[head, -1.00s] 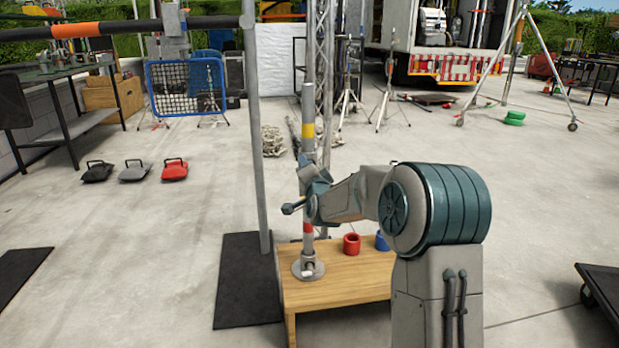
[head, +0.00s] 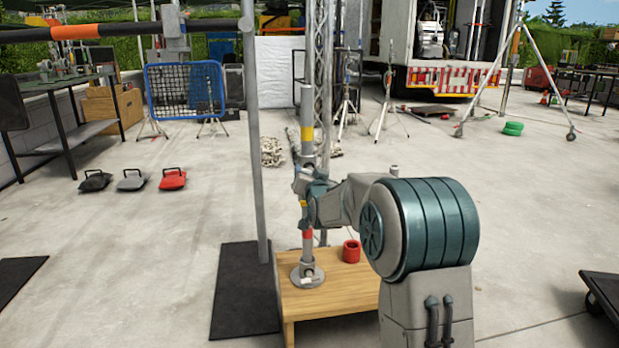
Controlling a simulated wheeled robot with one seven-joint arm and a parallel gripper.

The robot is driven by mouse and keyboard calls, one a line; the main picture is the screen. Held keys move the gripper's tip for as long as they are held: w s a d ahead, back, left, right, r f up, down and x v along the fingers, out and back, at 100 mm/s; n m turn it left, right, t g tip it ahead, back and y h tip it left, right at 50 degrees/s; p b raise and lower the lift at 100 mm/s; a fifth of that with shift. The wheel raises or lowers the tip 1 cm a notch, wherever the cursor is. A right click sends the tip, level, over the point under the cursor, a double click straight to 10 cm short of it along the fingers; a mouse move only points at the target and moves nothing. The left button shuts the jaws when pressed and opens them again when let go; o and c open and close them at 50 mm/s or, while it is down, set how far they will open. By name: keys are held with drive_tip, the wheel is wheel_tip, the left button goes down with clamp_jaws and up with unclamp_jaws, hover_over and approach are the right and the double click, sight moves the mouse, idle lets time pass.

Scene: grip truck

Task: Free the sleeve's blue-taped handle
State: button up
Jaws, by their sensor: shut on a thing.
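An upright grey pole (head: 307,108) stands on a round base (head: 307,277) on a low wooden table. It has a yellow band (head: 307,134) high up and a red band (head: 307,235) lower down. My gripper (head: 305,186) is at the pole between these bands, shut on a small part there, which looks like a handle of the sleeve. Its fingers and wrist largely hide this part. A small yellow patch (head: 303,203) shows just beneath. I cannot make out blue tape on it.
A red ring-shaped can (head: 351,251) stands on the wooden table (head: 335,300), right of the base. A tall grey post (head: 258,150) on a black mat (head: 243,300) stands close on the left. A truss (head: 323,60) rises behind. Open concrete lies left and right.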

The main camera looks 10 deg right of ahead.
idle(0.4)
drive_tip(key=o, duration=1)
drive_tip(key=s+p, duration=0.3)
drive_tip(key=s, duration=1)
drive_tip(key=shift+s, duration=0.4)
drive_tip(key=s+r+n+g+p, duration=0.1)
drive_tip(key=s+r+g+p, duration=0.4)
drive_tip(key=s+r+p, duration=0.4)
drive_tip(key=s+r+n+g+p, duration=0.1)
drive_tip(key=s+r+g+p, duration=0.4)
drive_tip(key=s+r+p, duration=0.5)
drive_tip(key=s+r+n+g+p, duration=0.2)
drive_tip(key=s+r+g+p, duration=0.3)
drive_tip(key=s+r+p, duration=0.4)
drive_tip(key=shift+s+d+r+p, duration=0.15)
drive_tip(key=shift+s+p, duration=2.5)
drive_tip(key=shift+p, duration=2.65)
